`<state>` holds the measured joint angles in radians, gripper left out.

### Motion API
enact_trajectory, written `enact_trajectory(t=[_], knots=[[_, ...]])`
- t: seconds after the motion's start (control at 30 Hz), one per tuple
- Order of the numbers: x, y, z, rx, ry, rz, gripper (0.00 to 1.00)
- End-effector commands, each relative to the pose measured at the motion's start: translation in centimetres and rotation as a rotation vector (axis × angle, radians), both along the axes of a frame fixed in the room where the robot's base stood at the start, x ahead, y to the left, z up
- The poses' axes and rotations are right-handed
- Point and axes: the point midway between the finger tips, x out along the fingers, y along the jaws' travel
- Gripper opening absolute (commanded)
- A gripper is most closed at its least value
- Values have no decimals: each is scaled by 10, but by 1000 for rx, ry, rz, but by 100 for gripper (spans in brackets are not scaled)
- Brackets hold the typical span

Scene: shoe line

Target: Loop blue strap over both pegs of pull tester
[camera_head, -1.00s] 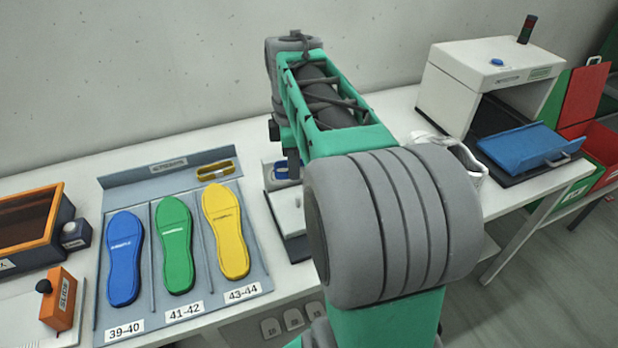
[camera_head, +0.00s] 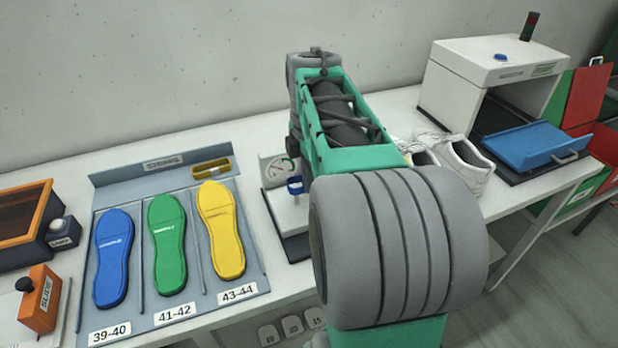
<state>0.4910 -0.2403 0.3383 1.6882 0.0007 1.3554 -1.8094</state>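The pull tester (camera_head: 284,215) stands on the bench at centre, a pale block with a dark base and a round dial (camera_head: 278,170) at its back. My arm hides its right part. A small blue loop, seemingly the blue strap (camera_head: 295,186), shows at the tester just below and right of the dial, beside my arm's edge. I cannot tell whether it goes around one peg or both; the pegs are not clearly seen. My gripper is hidden behind my green and grey arm.
Left of the tester a grey board (camera_head: 105,187) holds blue, green and yellow insoles. White shoes (camera_head: 466,165) stand right of my arm, near a white box machine (camera_head: 470,75) with a blue tray (camera_head: 535,146). An orange slide block (camera_head: 40,298) is at far left.

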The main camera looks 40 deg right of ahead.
Motion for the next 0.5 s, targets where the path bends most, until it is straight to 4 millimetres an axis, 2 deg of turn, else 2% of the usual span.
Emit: enact_trajectory(t=[0.03,0.5], knots=[[0,0,-8,0,0,0,0],[0,0,-42,0,-1,0,0]])
